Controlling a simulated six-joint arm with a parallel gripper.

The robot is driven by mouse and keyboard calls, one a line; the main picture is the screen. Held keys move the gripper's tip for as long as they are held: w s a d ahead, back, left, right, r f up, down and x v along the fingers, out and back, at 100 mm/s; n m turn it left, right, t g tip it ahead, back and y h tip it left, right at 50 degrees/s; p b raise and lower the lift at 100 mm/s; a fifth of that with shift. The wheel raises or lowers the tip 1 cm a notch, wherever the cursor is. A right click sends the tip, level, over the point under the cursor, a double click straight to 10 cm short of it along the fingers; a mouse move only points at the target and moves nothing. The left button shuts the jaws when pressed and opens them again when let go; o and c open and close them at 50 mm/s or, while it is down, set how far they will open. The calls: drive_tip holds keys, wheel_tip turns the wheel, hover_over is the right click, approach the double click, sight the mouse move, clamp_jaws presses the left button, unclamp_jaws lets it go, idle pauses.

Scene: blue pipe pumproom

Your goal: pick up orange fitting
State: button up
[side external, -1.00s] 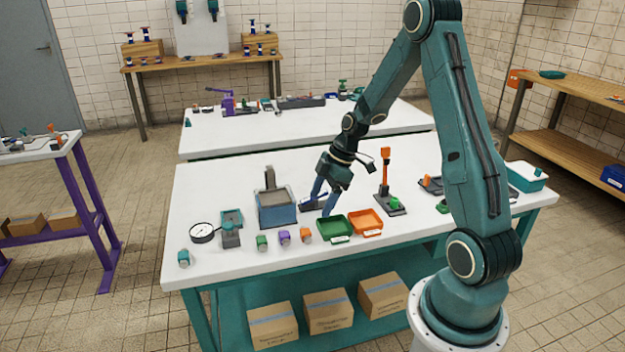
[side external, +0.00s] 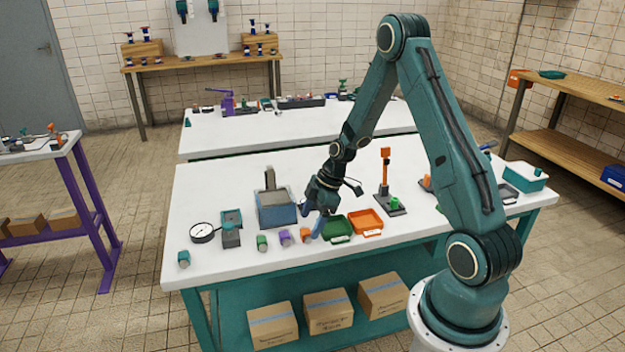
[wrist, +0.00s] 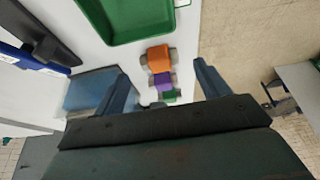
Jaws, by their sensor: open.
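The orange fitting (side external: 306,234) stands on the white table near its front edge, at the right end of a row of small fittings. In the wrist view the orange fitting (wrist: 159,58) has grey ends and lies ahead of and between the two fingers. My gripper (side external: 313,226) is open and empty, with its blue fingers just above and beside the orange fitting. In the wrist view my gripper (wrist: 165,82) has its fingers spread wide. I cannot tell how high the fingertips are above the table.
A purple fitting (side external: 285,237) and a green fitting (side external: 262,242) stand left of the orange one. A green tray (side external: 338,227) is close on the right, with an orange tray (side external: 366,221) beyond. A blue-grey box (side external: 276,212) stands behind left. A dial gauge (side external: 203,232) lies farther left.

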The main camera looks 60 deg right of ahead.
sight(308, 230)
drive_tip(key=shift+x, duration=1.5)
drive_tip(key=c, duration=1.1)
drive_tip(key=shift+c, duration=0.2)
drive_tip(key=shift+r, duration=0.2)
wheel_tip(308, 230, up, 20)
drive_tip(key=shift+f, duration=0.15)
